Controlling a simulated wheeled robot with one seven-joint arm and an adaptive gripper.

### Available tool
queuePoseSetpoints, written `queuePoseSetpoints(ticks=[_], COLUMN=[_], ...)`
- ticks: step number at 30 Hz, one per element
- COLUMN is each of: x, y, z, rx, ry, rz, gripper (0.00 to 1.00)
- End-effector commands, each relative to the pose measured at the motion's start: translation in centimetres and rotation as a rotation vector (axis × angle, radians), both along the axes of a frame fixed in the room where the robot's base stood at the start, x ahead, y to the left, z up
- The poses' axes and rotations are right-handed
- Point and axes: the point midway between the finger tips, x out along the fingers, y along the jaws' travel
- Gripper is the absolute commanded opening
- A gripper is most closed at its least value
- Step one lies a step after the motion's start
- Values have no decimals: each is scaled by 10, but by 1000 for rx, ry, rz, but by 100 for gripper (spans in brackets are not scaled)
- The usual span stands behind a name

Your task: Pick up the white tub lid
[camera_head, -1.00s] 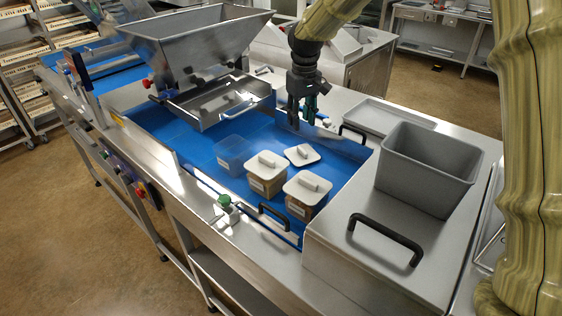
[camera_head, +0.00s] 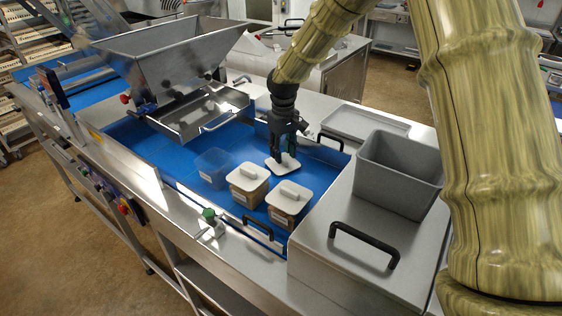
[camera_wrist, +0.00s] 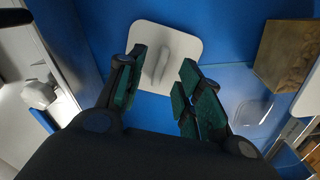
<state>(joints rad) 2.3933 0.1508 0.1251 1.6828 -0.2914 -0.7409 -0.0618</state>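The white tub lid (camera_head: 281,166) lies flat on the blue belt, a square plate with a raised bar handle; it also shows in the wrist view (camera_wrist: 183,46). My gripper (camera_head: 282,156) is right above the lid, pointing down. In the wrist view my gripper (camera_wrist: 158,85) is open, its green-padded fingers apart, with the lid's handle between and just beyond the fingertips. I cannot tell whether the fingertips touch the lid.
Two filled tubs with white lids (camera_head: 247,184) (camera_head: 288,203) stand close in front of the loose lid. An empty clear tub (camera_head: 212,167) stands to the left. A steel hopper (camera_head: 176,60) is behind left; a grey bin (camera_head: 398,174) stands right on the steel top.

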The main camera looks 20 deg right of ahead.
Motion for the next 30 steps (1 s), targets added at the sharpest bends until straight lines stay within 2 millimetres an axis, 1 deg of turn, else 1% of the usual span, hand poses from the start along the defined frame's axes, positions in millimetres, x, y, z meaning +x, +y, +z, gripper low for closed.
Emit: queuePoseSetpoints(ticks=[3, 7, 10, 16, 17, 18, 22, 30], x=[0, 0, 0, 0, 0, 0, 1, 1], y=[0, -1, -1, -1, -1, -1, -1, -1], z=[-11, -21, -25, -25, -25, -25, -25, -25], rx=[-1, -1, -1, -1, -1, -1, -1, -1], ry=[2, 1, 0, -1, -1, -1, -1, -1], rz=[0, 1, 1, 1, 1, 1, 1, 1], gripper=[36, 36, 36, 36, 32, 25, 1, 0])
